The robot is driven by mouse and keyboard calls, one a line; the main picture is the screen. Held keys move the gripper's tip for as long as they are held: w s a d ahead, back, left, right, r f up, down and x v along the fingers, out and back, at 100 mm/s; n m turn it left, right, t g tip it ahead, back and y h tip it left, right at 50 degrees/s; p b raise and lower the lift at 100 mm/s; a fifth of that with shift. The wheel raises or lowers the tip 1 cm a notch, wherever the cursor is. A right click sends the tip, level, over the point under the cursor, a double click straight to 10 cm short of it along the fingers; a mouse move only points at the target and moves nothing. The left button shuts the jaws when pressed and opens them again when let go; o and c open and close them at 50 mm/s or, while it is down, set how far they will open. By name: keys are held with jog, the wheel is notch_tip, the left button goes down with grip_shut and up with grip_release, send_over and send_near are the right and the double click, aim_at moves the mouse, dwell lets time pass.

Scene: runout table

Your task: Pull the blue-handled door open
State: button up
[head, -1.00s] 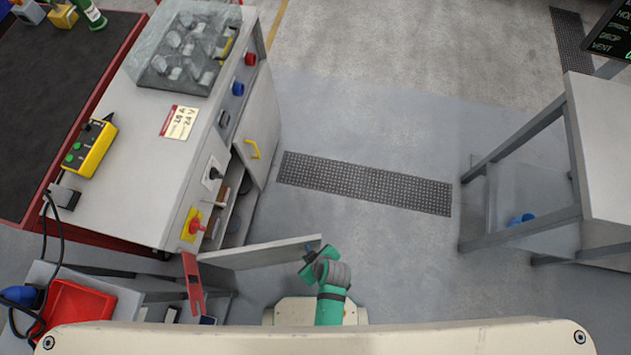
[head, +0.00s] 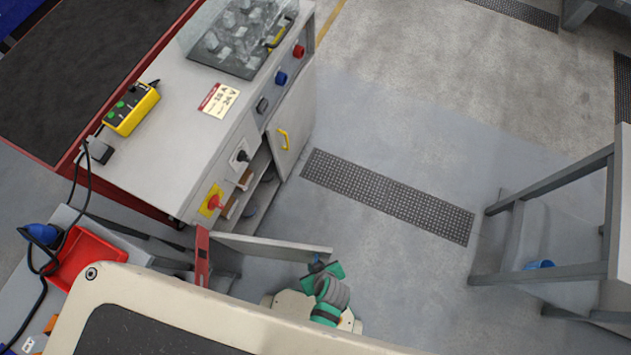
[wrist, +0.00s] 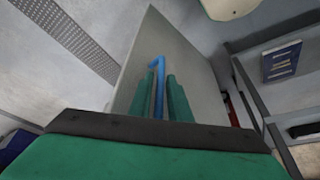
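The blue-handled door (head: 270,248) is a pale grey panel standing well open, swung out from the near end of the grey cabinet (head: 165,165). Its blue handle (head: 316,263) is near the free edge and mostly hidden by my gripper in the head view. My green gripper (head: 320,270) is at that handle. In the wrist view the door panel (wrist: 190,65) rises ahead, and the blue handle (wrist: 157,75) stands between the two green fingers of my gripper (wrist: 163,98), which are closed around it.
The open bay shows shelves with dark items (head: 258,200). A red bracket (head: 202,257) stands by the hinge side. A grey frame table (head: 560,235) is at right. Floor around the dark grating (head: 385,195) is clear.

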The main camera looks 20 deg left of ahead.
jog(key=v, duration=1.1)
jog(key=shift+s, duration=0.15)
jog(key=shift+f, duration=0.15)
jog(key=w+r+m+t+h, duration=0.1)
jog(key=r+m+t, duration=0.3)
jog(key=r, duration=0.8)
jog(key=w+r+m+t+h, duration=0.2)
jog(key=r+m+t, duration=0.2)
jog(key=r+t, duration=0.4)
notch_tip(320, 180, up, 5)
jog(key=shift+w+d+r, duration=0.1)
jog(key=shift+w+d, duration=0.15)
jog(key=shift+w, duration=0.1)
